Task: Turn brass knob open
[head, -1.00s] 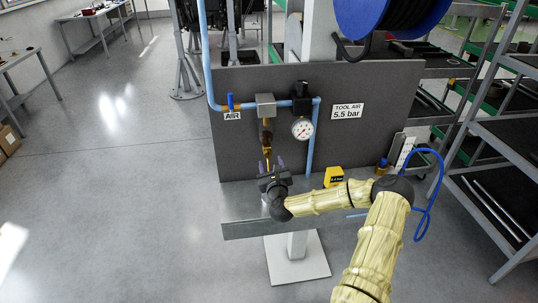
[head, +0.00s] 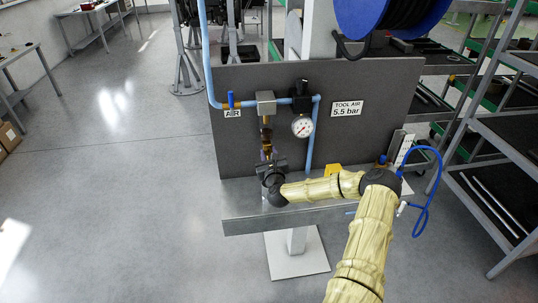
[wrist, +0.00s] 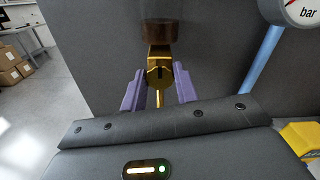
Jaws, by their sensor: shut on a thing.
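The brass knob (wrist: 160,76) hangs below a dark brown fitting (wrist: 158,30) in the wrist view. It has a dark slot or line on its face and a thin brass stem below. In the head view, the brass part (head: 266,147) shows low on the grey panel, partly hidden by my gripper. My gripper (head: 267,158) reaches it from below and in front. Its two purple fingers stand left and right of the knob in the wrist view (wrist: 160,85), shut on it. The exact contact is hard to see.
A pressure gauge (head: 303,127) and blue pipe (head: 312,145) are right of the knob. A blue-handled valve (head: 231,100) is upper left. A metal shelf (head: 240,212) lies below. A yellow block (wrist: 301,138) sits to the right, partly behind my arm in the head view.

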